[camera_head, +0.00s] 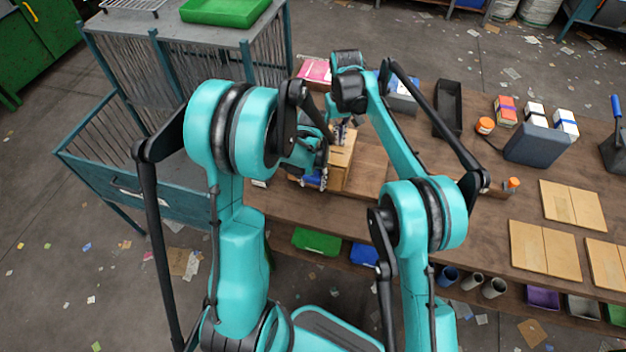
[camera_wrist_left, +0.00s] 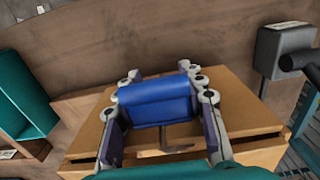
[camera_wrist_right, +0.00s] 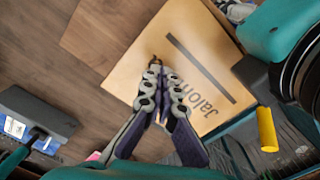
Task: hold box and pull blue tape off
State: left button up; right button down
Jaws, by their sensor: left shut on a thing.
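The brown cardboard box (camera_head: 343,160) stands on the wooden table at the near left. It also shows in the left wrist view (camera_wrist_left: 245,105) and, with dark lettering and a dark line on its face, in the right wrist view (camera_wrist_right: 200,45). My left gripper (camera_head: 315,178) is shut on a wide blue piece (camera_wrist_left: 155,100), which lies between its fingers against the box; I cannot tell whether it is the tape. A dark hook-like shape shows below it. My right gripper (camera_wrist_right: 157,68) has its fingertips together at the box face; I see nothing clearly held.
A black tray (camera_head: 448,108), a grey bin (camera_head: 535,143), small boxes and orange-capped bottles stand to the right. Flat cardboard pieces (camera_head: 572,205) lie at the right. A teal wire cart (camera_head: 160,180) stands left of the table. The table between box and flat pieces is partly clear.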

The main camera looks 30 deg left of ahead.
pick_arm(q)
jog(key=shift+s, duration=0.1)
pick_arm(e)
jog(key=shift+f, duration=0.25)
pick_arm(q)
jog(key=shift+s+d, duration=0.15)
jog(key=shift+s, duration=0.25)
pick_arm(e)
jog(key=shift+s, duration=0.1)
pick_arm(q)
jog(key=shift+s+d, duration=0.25)
jog(key=shift+s, duration=0.75)
jog(key=shift+s+d, duration=0.25)
jog(key=shift+s, duration=0.75)
jog(key=shift+w+a+f, duration=0.1)
jog(key=shift+w+f, duration=0.05)
pick_arm(e)
jog(key=shift+a+r, duration=0.1)
jog(key=shift+r, duration=0.7)
notch_tip(320, 180, up, 2)
jog(key=shift+r, duration=2.8)
